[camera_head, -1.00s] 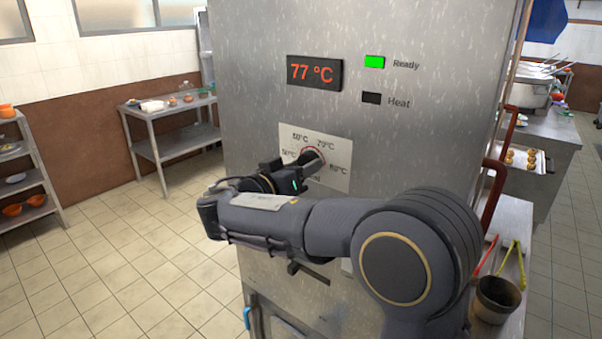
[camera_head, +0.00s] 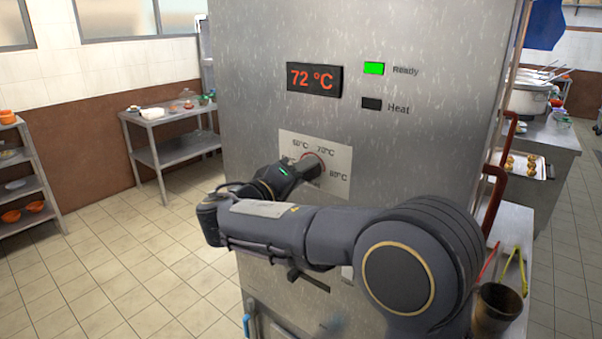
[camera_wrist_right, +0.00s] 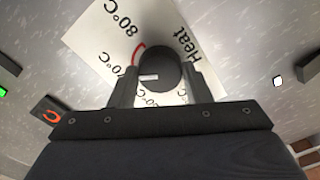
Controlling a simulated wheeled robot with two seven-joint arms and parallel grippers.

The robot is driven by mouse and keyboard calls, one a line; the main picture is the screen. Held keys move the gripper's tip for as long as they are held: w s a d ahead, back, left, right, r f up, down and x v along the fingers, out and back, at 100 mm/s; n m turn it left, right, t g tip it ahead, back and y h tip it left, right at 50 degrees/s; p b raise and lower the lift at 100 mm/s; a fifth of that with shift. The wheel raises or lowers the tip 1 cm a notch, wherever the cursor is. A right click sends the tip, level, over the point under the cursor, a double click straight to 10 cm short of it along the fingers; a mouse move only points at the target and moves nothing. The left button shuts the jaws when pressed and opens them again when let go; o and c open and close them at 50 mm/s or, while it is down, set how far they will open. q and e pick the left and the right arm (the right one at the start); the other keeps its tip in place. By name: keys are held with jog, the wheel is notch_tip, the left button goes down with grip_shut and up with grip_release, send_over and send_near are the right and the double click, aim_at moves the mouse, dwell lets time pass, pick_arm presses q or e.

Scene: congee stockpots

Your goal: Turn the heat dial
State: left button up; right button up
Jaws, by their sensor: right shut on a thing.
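The heat dial (camera_head: 314,165) is a dark round knob on a white label plate (camera_head: 335,155) marked with temperatures, on the steel cabinet front. In the right wrist view the dial (camera_wrist_right: 158,65) sits between the two fingers of my right gripper (camera_wrist_right: 165,85), which are shut on it. A small white mark shows on the knob's left part. In the head view my right gripper (camera_head: 298,172) reaches the dial from the lower left and hides part of the label. The red display (camera_head: 314,79) reads 72 °C. My left gripper is not in view.
The green Ready light (camera_head: 374,68) is lit; the Heat light (camera_head: 372,104) is dark. A dark pot (camera_head: 496,310) with tongs stands at lower right. A steel side table (camera_head: 170,140) and shelf (camera_head: 22,185) stand at left. Tiled floor between them is clear.

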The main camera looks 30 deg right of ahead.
dwell(0.5)
jog(key=o, duration=1)
jog(key=shift+a, duration=0.1)
jog(key=b+v, duration=0.1)
jog(key=v, duration=0.6)
jog(key=shift+s+a, duration=0.15)
jog(key=shift+a, duration=0.15)
